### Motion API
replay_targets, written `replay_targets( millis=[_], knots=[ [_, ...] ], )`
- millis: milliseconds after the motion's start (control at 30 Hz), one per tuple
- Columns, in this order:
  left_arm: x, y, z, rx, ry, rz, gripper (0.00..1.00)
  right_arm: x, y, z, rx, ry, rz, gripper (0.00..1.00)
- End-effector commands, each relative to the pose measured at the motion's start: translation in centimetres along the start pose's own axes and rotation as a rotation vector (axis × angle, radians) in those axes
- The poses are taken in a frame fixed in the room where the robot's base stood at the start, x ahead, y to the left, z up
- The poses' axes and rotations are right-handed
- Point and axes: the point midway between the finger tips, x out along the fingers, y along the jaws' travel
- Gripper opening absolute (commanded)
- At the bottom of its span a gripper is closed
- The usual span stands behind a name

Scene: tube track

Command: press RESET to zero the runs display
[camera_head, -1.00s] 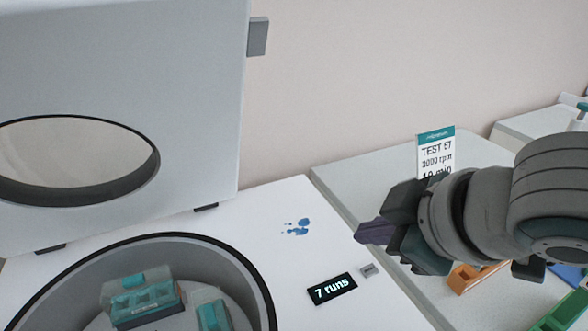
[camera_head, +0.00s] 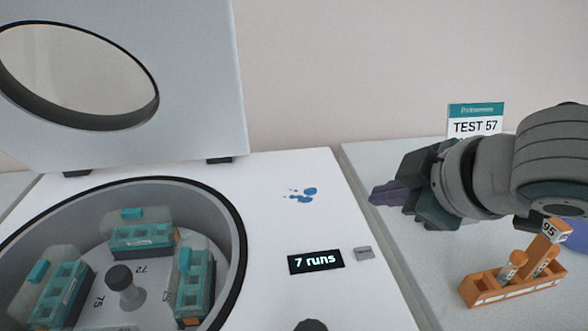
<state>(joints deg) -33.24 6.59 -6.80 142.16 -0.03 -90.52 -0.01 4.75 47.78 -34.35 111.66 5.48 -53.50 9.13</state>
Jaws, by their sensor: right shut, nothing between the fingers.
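The runs display (camera_head: 316,262) is a small black panel on the white top of the centrifuge (camera_head: 285,225). It reads "7 runs". A small grey button (camera_head: 364,253) sits just right of the display; its lettering is too small to read, and it is the only button I see beside the display. My right gripper (camera_head: 374,196) is shut and empty, its fingers pointing left. In the picture it is above and slightly right of the grey button, apart from it. My left gripper is not in view.
The centrifuge lid (camera_head: 200,80) stands open. The bowl holds several teal tube holders (camera_head: 142,240) around a dark hub (camera_head: 122,280). An orange rack (camera_head: 512,284) stands on the bench at right. A "TEST 57" card (camera_head: 474,120) stands behind my right arm. A dark round knob (camera_head: 310,325) shows at the bottom edge.

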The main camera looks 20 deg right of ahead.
Motion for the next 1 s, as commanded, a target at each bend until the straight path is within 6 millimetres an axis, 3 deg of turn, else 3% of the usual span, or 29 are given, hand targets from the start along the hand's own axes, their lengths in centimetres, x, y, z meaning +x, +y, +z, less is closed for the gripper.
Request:
replay_targets(
  millis=[267, 600, 1000],
  knots=[
    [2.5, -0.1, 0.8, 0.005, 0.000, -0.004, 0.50, 1.7, -1.2, 1.2, 0.000, -0.001, 0.000, 0.00],
    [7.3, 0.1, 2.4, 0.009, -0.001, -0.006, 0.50, 4.8, -3.5, 3.5, -0.001, 0.000, 0.000, 0.00],
    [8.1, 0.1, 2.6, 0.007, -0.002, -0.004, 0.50, 6.1, -4.5, 4.4, 0.000, 0.000, 0.000, 0.00]
  ],
)
